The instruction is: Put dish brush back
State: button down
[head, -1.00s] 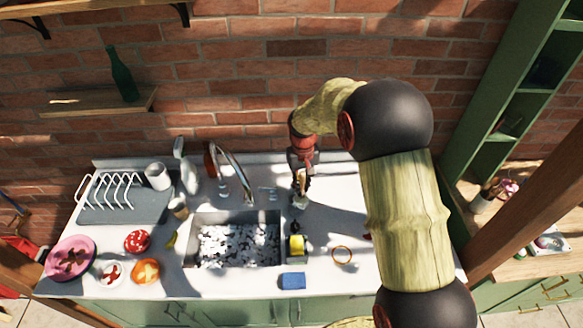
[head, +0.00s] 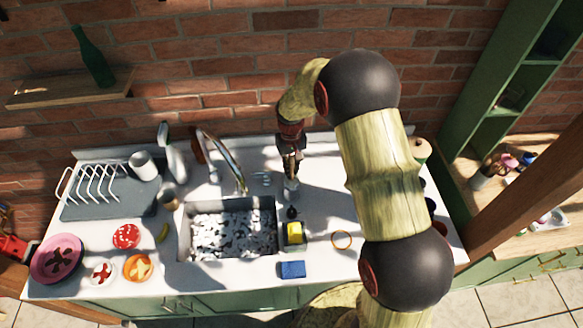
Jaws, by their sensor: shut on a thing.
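My gripper (head: 291,160) points down over the counter, just right of the sink's back right corner. It is shut on the dish brush (head: 291,186), a small pale shape showing just below the fingers. The brush looks upright; its handle is mostly hidden by the fingers. I cannot tell whether its lower end touches the counter. A small black object (head: 292,212) stands in front of it, behind a yellow sponge (head: 293,232).
The sink (head: 234,203) full of suds and its curved tap (head: 228,160) are close on the left. A dish rack (head: 105,190) stands left. My arm hides part of the right counter.

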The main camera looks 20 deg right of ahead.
aim_at(292, 179)
jog(key=shift+f+b, duration=1.25)
jog(key=shift+f, duration=1.3)
jog(key=shift+f+b, duration=0.4)
jog(key=shift+f, duration=0.15)
jog(key=c, duration=2.3)
grip_release()
jog(key=shift+o, duration=0.9)
jog(key=shift+r, duration=0.1)
jog(key=shift+r+p, duration=3)
jog(key=shift+r, duration=2.45)
jog(key=shift+s, duration=0.1)
